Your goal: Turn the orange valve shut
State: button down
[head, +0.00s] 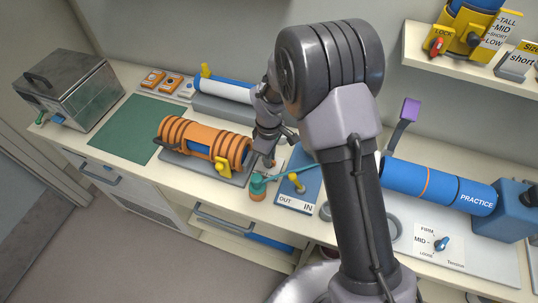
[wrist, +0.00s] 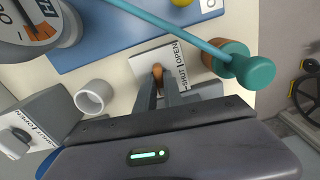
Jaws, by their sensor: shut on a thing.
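The orange valve (wrist: 157,71) shows in the wrist view as a small orange-brown handle on a white plate (wrist: 150,56) marked SHUT and OPEN. My gripper (wrist: 160,84) has its two grey fingers closed on either side of this handle. The fingers hide the lower part of the handle, so I cannot tell exactly which mark it points to. In the head view my gripper (head: 270,160) is low over the bench, just right of the orange-banded roll, and the arm hides much of that spot.
A teal pump (wrist: 246,66) with a long rod stands close to my gripper, beside a blue board (head: 298,190). Another SHUT/OPEN plate with a grey knob (wrist: 18,143) and a white ring (wrist: 95,97) lie left in the wrist view. The orange-banded roll (head: 205,143) lies left.

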jog(key=shift+n, duration=0.6)
jog(key=c, duration=1.5)
grip_release()
jog(key=shift+o, duration=0.2)
notch_tip(320, 180, up, 18)
jog(key=p, duration=0.4)
jog(key=shift+f, duration=0.25)
